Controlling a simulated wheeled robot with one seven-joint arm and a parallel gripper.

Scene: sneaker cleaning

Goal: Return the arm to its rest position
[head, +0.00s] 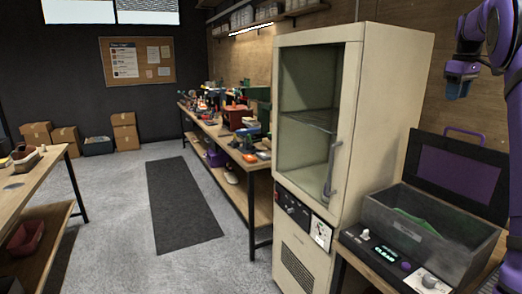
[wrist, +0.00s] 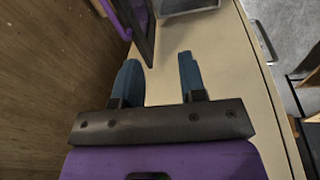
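My gripper (wrist: 160,78) shows in the wrist view with two blue fingers spread apart and nothing between them. In the head view my purple arm is at the upper right, and my gripper (head: 458,86) points down in the air above the open purple-lidded machine, clear of it. The machine is an open grey tub (head: 432,232) with a raised dark lid that has a purple panel (head: 456,168). Something green lies inside the tub, partly hidden by its wall.
A tall cream cabinet (head: 385,120) with a glass door stands left of the machine. A cluttered workbench (head: 215,128) runs along the wall behind it. Another table (head: 50,168) is at the left. The floor with a dark mat (head: 183,208) is clear between them.

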